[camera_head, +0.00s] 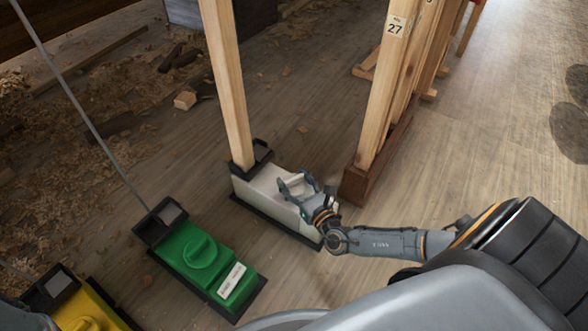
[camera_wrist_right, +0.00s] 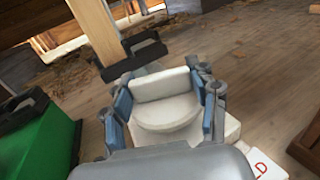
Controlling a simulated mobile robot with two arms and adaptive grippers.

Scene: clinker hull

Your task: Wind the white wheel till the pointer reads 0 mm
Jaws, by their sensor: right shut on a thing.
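The white wheel (camera_wrist_right: 165,115) is a round knob with a raised bar across it, on top of a white box (camera_head: 262,190). My right gripper (camera_head: 297,187) reaches the top of this box from the right. In the right wrist view my right gripper (camera_wrist_right: 165,90) has its blue-padded fingers on both sides of the bar, shut on the wheel. In the head view the gripper covers most of the wheel. No pointer or millimetre scale can be made out in either view. My left gripper is not in view.
A green box (camera_head: 200,258) with a green knob stands left of the white one, and a yellow box (camera_head: 95,308) beyond it. A wooden post (camera_head: 228,85) rises from the white box's holder. A post marked 27 (camera_head: 385,90) stands to the right. Wood shavings litter the floor.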

